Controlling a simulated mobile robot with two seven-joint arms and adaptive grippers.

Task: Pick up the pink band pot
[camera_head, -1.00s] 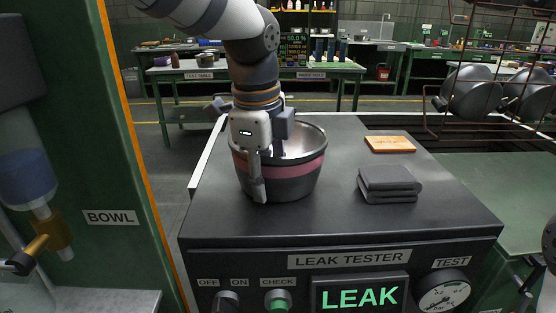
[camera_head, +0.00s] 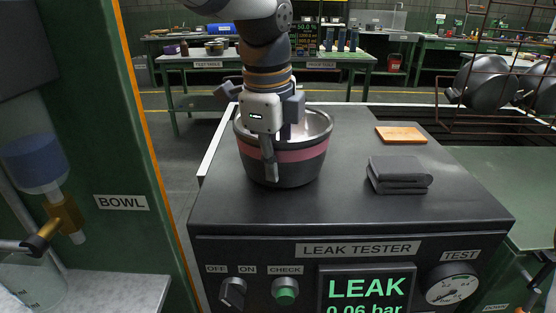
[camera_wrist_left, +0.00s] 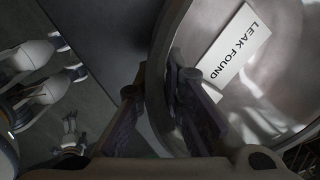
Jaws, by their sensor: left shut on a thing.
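The pink band pot (camera_head: 312,155) is a dark grey metal pot with a pink stripe around it, upright over the left of the leak tester's black top (camera_head: 345,205). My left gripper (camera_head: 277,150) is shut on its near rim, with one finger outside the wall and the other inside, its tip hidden. The pot seems very slightly raised, but I cannot clearly see a gap under it. In the left wrist view the fingers (camera_wrist_left: 160,100) straddle the pot's wall (camera_wrist_left: 168,45). A white "LEAK FOUND" label (camera_wrist_left: 234,52) shows inside the pot. My right gripper is not in view.
A folded grey cloth (camera_head: 398,174) and an orange-brown block (camera_head: 401,134) lie on the tester's right side. The tester's screen (camera_head: 367,290) reads LEAK. A wire rack with pots (camera_head: 490,85) stands at right. A green "BOWL" panel (camera_head: 122,202) stands at left.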

